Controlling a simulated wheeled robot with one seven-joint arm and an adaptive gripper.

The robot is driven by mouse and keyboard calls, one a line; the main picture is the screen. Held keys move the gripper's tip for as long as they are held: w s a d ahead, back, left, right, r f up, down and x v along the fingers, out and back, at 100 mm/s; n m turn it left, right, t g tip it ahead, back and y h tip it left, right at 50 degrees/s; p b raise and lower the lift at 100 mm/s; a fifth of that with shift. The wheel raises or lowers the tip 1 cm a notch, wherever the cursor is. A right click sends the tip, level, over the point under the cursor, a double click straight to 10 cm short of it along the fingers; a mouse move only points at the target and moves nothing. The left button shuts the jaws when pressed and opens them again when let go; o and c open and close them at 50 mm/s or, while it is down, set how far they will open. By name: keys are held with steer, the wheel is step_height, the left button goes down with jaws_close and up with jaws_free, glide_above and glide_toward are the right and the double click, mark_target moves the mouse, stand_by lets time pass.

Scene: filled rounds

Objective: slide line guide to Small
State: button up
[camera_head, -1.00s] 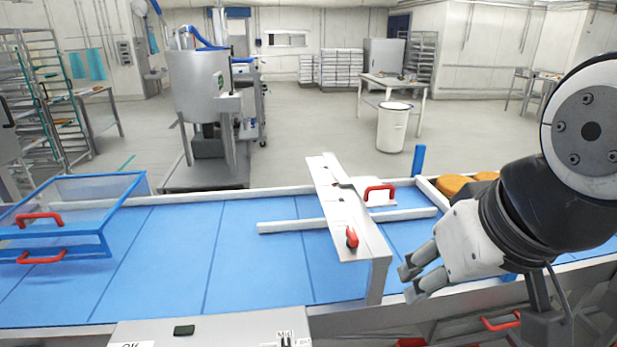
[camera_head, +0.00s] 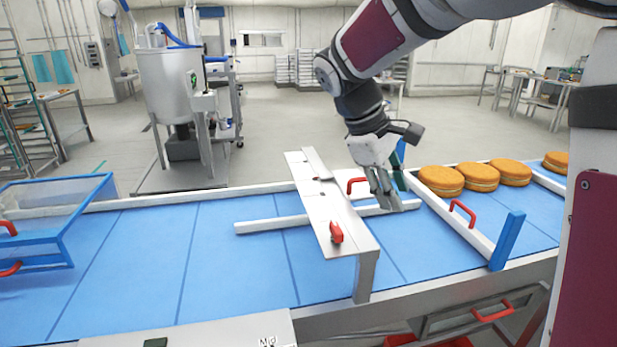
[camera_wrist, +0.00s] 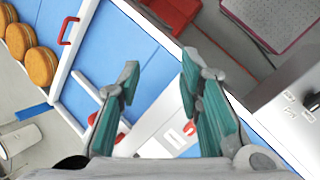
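A long white bar (camera_head: 270,226), which looks like the line guide, lies along the blue belt and passes under a white bridge (camera_head: 325,205). A red handle (camera_head: 356,185) shows just behind the bridge, beside the bar. A red knob (camera_head: 336,232) sits on the near end of the bridge. My gripper (camera_head: 393,206) points down over the bar's right end, right of the handle; I cannot tell whether it touches the bar. In the wrist view my gripper (camera_wrist: 160,72) has its fingers apart with nothing between them. No "Small" mark is readable.
A slanted white rail (camera_head: 450,217) with a red handle and blue posts crosses the belt at right. Several filled rounds (camera_head: 480,177) stand beyond it. A blue-framed clear cover (camera_head: 50,210) is at left. A panel with a "Mid" label (camera_head: 267,342) is in front.

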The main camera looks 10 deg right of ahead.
mark_target(366, 179)
steer(key=w+a+f+n+h+b, duration=0.1)
steer(key=w+f+n+h, duration=0.1)
steer(key=w, duration=0.4)
steer(key=w+f+n+h+b, duration=0.1)
steer(key=w+f+n+h, duration=0.1)
steer(key=w, duration=0.4)
steer(key=w+a+f+n+g+h+b, duration=0.1)
steer(key=w+f+n+h, duration=0.1)
steer(key=w+f+h, duration=0.2)
steer(key=shift+w+a+h, duration=0.2)
steer(key=shift+w, duration=0.4)
steer(key=shift+w+a+h, duration=0.15)
steer(key=shift+w+h, duration=0.05)
steer(key=shift+w, duration=0.4)
steer(key=w+a+f+n+h, duration=0.1)
steer(key=w+a+n+h, duration=0.1)
steer(key=w+a, duration=0.1)
steer(key=w+a+f+t+h+b, duration=0.1)
steer(key=w+a, duration=0.1)
steer(key=shift+w+a+f+n+h, duration=0.15)
steer(key=shift+a+f+n+h, duration=0.05)
steer(key=shift+f+n+h, duration=0.2)
steer(key=d+p, duration=0.3)
steer(key=d, duration=1)
steer(key=shift+d, duration=0.35)
jaws_close()
